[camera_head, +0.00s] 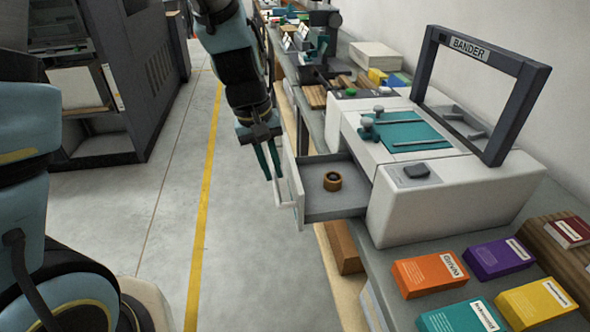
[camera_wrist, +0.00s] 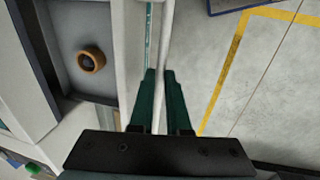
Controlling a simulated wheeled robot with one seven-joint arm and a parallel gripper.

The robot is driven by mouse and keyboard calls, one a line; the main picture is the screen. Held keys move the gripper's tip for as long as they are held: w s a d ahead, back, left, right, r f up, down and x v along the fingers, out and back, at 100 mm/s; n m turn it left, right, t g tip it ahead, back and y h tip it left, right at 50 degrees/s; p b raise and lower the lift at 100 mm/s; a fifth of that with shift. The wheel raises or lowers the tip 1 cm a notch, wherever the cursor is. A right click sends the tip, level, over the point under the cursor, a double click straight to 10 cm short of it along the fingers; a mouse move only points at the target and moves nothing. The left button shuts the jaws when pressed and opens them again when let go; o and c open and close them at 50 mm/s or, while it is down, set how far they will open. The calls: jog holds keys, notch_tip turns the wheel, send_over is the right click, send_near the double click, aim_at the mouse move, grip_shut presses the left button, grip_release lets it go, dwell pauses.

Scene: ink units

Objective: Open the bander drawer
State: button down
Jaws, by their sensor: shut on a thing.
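The bander (camera_head: 455,215) is a white machine on the bench with a dark frame labelled BANDER. Its drawer (camera_head: 345,203) is pulled out to the left, and its grey tray is exposed. A small brown roll (camera_head: 332,181) lies in the drawer; it also shows in the wrist view (camera_wrist: 91,60). My gripper (camera_head: 272,175) is at the drawer's front, with its dark green fingers pointing down. In the wrist view my gripper (camera_wrist: 160,78) has its fingers on either side of the pale handle bar (camera_wrist: 163,50), shut on it.
Orange (camera_head: 430,273), purple (camera_head: 498,257), teal and yellow packs lie on the bench in front of the bander. Other bench equipment stands behind it. The floor (camera_head: 245,255) left of the drawer is clear, with a yellow line. A dark grey machine (camera_head: 130,75) stands at far left.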

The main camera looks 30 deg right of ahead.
jog(key=shift+w+a, duration=0.3)
jog(key=shift+a, duration=0.45)
jog(key=shift+w+a, duration=0.3)
jog(key=shift+a, duration=0.4)
jog(key=c, duration=0.9)
grip_release()
jog(key=shift+r, duration=0.1)
jog(key=r, duration=0.3)
jog(key=a+r+b, duration=0.1)
jog(key=r, duration=0.3)
jog(key=a+r, duration=0.1)
jog(key=r, duration=0.2)
jog(key=shift+w+r, duration=0.2)
jog(key=shift+w, duration=0.15)
jog(key=w+a+f+n, duration=0.1)
jog(key=a+f, duration=0.1)
jog(key=a, duration=0.6)
jog(key=w+a+f+n+t+y, duration=0.1)
jog(key=w+a+f, duration=0.1)
jog(key=a, duration=0.6)
jog(key=w+a+f+n+t, duration=0.1)
jog(key=a+f, duration=0.2)
jog(key=a, duration=0.5)
jog(key=shift+w+a+f+y, duration=0.3)
jog(key=shift+a+y, duration=0.05)
jog(key=shift+y, duration=0.05)
